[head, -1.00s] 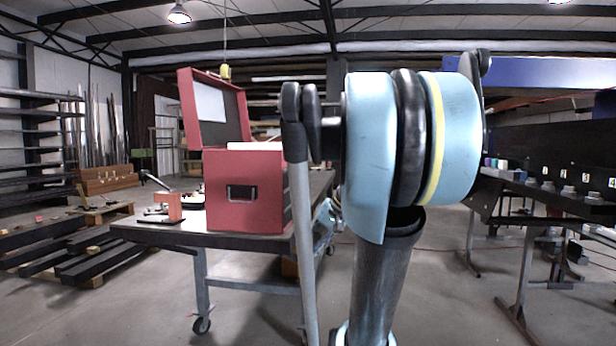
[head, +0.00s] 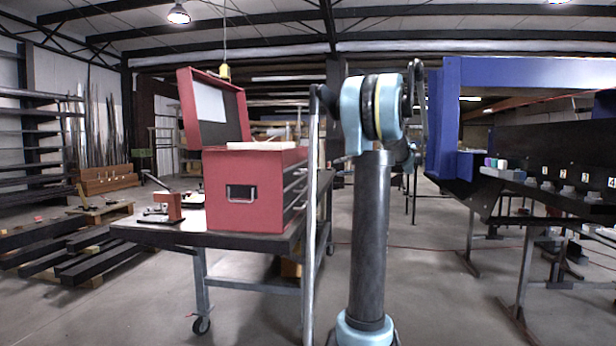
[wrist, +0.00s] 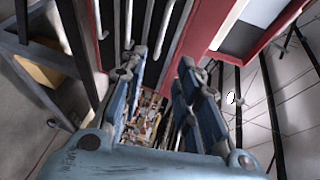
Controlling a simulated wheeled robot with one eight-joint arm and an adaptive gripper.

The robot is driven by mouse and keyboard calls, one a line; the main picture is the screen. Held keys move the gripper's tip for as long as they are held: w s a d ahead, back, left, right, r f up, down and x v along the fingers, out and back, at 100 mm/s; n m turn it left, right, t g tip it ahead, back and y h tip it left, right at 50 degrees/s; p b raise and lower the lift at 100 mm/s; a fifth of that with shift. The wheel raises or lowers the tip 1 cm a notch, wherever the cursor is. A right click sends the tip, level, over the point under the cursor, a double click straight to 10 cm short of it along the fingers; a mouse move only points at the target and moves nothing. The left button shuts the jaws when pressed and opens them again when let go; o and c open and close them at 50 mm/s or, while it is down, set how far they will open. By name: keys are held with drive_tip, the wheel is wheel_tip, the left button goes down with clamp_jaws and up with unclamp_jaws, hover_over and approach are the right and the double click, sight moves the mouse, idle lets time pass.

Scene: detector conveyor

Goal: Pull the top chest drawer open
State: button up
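The red chest (head: 243,195) stands on a dark-topped wheeled table, left of my arm in the head view. Its lid (head: 240,115) is raised. The top drawer looks shut. In the wrist view several silvery drawer handle bars (wrist: 147,25) run beside the red chest edge (wrist: 196,35). My gripper (wrist: 157,62) is open and empty, its two fingers apart and pointing toward the drawer side. I cannot tell whether a fingertip touches a handle. The gripper is not clear in the head view.
The table (head: 190,235) has a small red device (head: 165,207) left of the chest. Pallets with dark beams (head: 75,250) lie at left. A dark conveyor-like bench (head: 560,190) with a blue frame (head: 520,72) stands at right. Open floor lies between table and bench.

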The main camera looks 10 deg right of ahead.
sight(306, 172)
drive_tip(key=x, duration=1.7)
drive_tip(key=shift+w+a, duration=0.1)
clamp_jaws()
